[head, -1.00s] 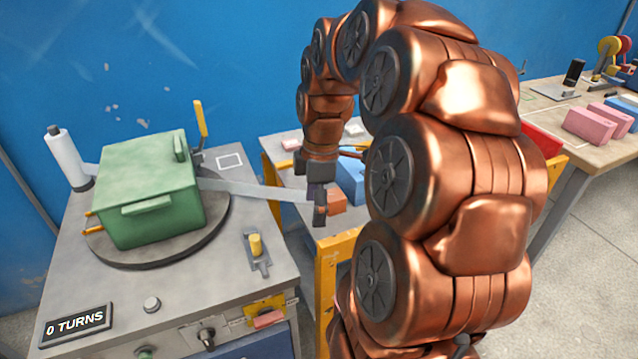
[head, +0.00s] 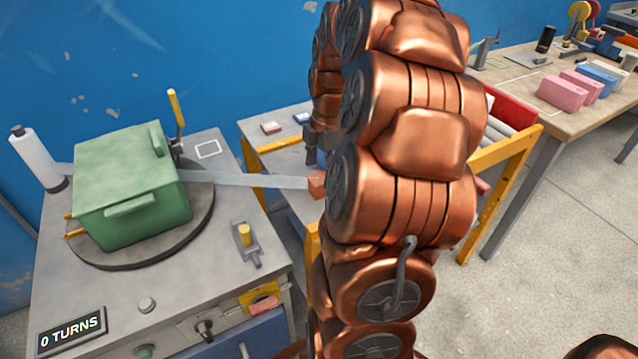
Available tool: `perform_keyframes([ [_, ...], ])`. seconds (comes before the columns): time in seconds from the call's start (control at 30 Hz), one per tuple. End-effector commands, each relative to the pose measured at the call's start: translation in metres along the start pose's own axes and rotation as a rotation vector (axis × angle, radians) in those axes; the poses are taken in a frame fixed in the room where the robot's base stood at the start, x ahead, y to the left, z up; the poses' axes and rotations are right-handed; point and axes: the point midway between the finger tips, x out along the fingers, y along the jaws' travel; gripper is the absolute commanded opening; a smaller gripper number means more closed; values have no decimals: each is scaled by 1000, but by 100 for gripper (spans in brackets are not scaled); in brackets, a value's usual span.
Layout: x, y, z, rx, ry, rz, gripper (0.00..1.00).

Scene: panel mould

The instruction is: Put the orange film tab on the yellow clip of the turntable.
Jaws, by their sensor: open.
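A pale film strip (head: 250,180) runs right from the green box (head: 135,190) on the dark round turntable (head: 205,215). Its far end meets the orange tab (head: 317,184), partly covered by my arm. Two small yellow prongs (head: 75,234) stick out at the turntable's left edge. An upright yellow lever (head: 175,110) stands behind the box; I cannot tell which of these is the clip. My gripper (head: 312,157) shows only as a dark sliver just above the tab. Its fingertips are hidden behind my arm, so contact with the tab cannot be seen.
A white film roll (head: 36,158) stands left of the box. A sign (head: 72,331) reads 0 TURNS. A wooden table (head: 510,75) with blocks is at right.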

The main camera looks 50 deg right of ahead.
Motion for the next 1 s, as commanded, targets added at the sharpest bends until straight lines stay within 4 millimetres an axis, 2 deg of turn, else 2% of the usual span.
perform_keyframes([
  [0.23,31,0,1,2,-1,-1,77],
  [0.47,33,0,1,1,-1,2,77],
  [1.0,33,0,0,1,-1,2,23],
])
